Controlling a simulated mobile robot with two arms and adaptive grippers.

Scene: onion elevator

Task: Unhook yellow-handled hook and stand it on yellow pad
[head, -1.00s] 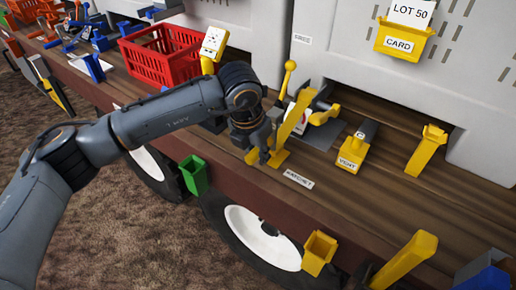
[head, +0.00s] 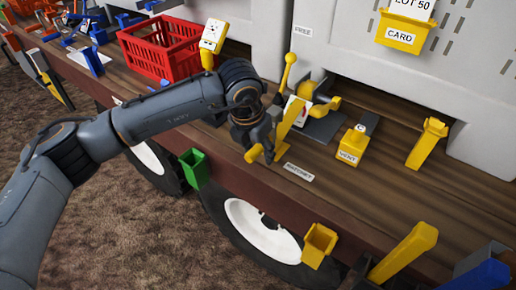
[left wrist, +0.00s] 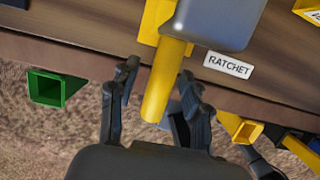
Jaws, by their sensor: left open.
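In the left wrist view, a round yellow handle (left wrist: 163,85) runs down from a blue-grey body (left wrist: 218,18), beside the RATCHET label (left wrist: 228,65). It appears to be the yellow-handled hook; its hook end is hidden. My left gripper (left wrist: 158,72) is open, one finger on each side of the handle; contact cannot be told. In the head view my left gripper (head: 262,150) is at the deck edge, just left of a leaning yellow bar (head: 289,122). A yellow plate (left wrist: 152,24) lies behind the handle; whether it is the pad is unclear. My right gripper is not in view.
A red crate (head: 165,50) stands behind my left forearm. A yellow VENT block (head: 353,147) and a yellow post (head: 427,145) stand to the right. A green bin (head: 194,168) and a yellow bin (head: 319,245) hang on the front edge.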

